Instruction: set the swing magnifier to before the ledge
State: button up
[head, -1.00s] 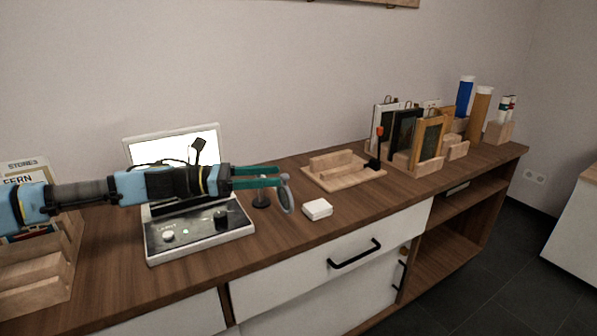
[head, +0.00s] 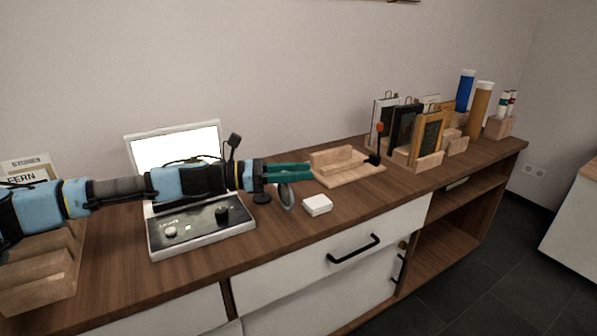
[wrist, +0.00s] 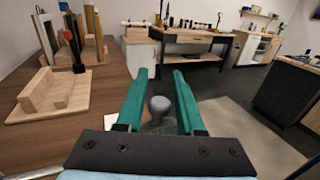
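The swing magnifier has a round, grey-rimmed lens (head: 287,197) beside a dark round foot (head: 262,198) at the right of the light panel. In the wrist view its grey ball knob (wrist: 159,105) shows between my fingers, with part of the clear lens below it. My gripper (head: 311,171) reaches rightward above the lens and hides the magnifier's upper part in the head view. Its teal fingers (wrist: 160,75) are apart, with visible gaps beside the knob. The wooden board with a raised ledge (head: 342,159) lies to the right, beyond my fingertips.
Framed plates (head: 427,138) stand in wooden racks farther right. The light panel (head: 200,228) lies under my arm.

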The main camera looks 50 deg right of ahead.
grip_shut()
dwell(1.0)
